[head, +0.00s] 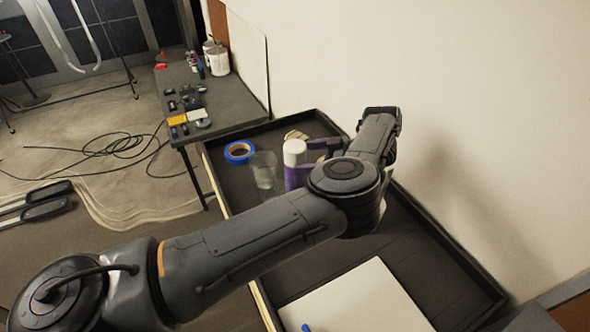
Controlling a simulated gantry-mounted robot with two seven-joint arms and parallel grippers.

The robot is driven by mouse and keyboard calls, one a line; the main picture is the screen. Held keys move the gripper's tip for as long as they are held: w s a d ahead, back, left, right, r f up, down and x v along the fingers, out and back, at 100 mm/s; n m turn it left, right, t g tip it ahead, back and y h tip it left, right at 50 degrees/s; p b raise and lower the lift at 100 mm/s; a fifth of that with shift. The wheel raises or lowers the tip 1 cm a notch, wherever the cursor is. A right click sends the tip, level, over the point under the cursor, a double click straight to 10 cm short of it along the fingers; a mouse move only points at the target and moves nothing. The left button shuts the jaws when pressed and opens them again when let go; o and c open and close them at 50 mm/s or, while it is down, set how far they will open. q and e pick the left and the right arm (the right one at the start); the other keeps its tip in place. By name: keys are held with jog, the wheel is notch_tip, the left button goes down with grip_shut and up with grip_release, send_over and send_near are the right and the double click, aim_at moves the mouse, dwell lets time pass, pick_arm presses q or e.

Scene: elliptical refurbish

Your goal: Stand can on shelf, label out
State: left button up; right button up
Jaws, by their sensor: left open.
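A spray can (293,156) with a white cap and a purple body stands upright on a dark surface with a raised rim (226,181), in the upper middle of the head view. My left arm reaches across from the lower left and hides part of the surface. My left gripper (322,146) is open just right of the can, mostly hidden behind my wrist. I cannot tell whether it touches the can. I cannot tell which way the label faces. No separate shelf can be made out. My right gripper is not in view.
A roll of blue tape (239,152) and a clear cup (264,170) stand left of the can. A white board (355,302) lies nearer. A side table (228,98) beyond holds several small items and white containers. A wall borders the right.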

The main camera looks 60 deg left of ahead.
aim_at(295, 157)
pick_arm(q)
jog(key=shift+r+p+x, duration=0.15)
jog(key=shift+p+x, duration=0.55)
jog(key=shift+r+p+x, duration=0.15)
jog(key=shift+p+x, duration=1.05)
jog(key=shift+x, duration=0.45)
jog(key=shift+s+a+f, duration=0.2)
jog(key=shift+s+f, duration=0.05)
jog(key=shift+f, duration=0.05)
jog(key=shift+c, duration=0.2)
jog(key=c, duration=1.2)
grip_shut()
jog(key=shift+r, duration=0.1)
